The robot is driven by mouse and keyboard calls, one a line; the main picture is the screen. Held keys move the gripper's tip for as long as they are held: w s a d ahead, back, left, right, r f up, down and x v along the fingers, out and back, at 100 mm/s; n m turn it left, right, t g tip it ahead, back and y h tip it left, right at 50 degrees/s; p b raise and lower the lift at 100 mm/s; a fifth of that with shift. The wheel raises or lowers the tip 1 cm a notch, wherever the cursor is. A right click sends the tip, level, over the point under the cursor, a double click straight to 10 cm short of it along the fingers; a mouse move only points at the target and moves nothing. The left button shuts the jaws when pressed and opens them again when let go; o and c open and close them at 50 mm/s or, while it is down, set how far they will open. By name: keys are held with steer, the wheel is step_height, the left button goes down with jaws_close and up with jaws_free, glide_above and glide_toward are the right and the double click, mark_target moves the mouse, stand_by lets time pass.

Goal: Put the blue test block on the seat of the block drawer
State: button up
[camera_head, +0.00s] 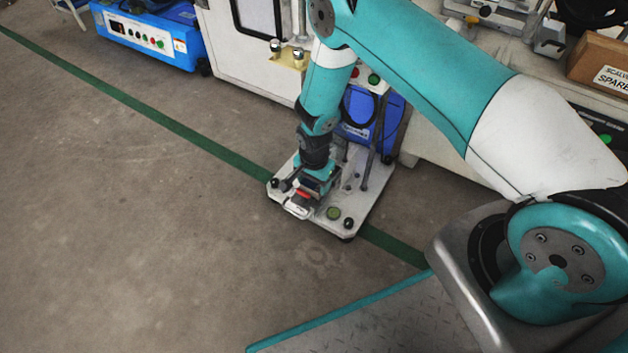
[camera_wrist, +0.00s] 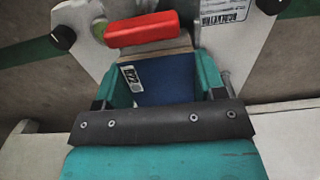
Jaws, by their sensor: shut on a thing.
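The blue test block (camera_wrist: 165,80) with a white printed label sits between the teal fingers of my gripper (camera_wrist: 163,70) in the wrist view. My gripper is shut on it. A red handle bar (camera_wrist: 142,29) lies just beyond the block, with a tan strip between them; it seems to belong to the block drawer. In the head view my gripper (camera_head: 318,178) points down over the white base plate, close behind the red handle (camera_head: 303,195). The block is hidden there. The seat is not clearly visible, and I cannot tell whether the block touches it.
The white base plate (camera_head: 365,205) carries black knobs, a green button (camera_head: 334,213) and upright posts. A blue machine (camera_head: 371,118) stands close behind it. A blue instrument box (camera_head: 150,35) is at the upper left. The floor left of the plate is clear, with a green line crossing it.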

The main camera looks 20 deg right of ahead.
steer(key=shift+f, duration=0.15)
steer(key=o, duration=1.2)
steer(key=shift+c, duration=0.2)
step_height(320, 180, up, 17)
steer(key=p, duration=0.8)
steer(key=shift+r, duration=0.2)
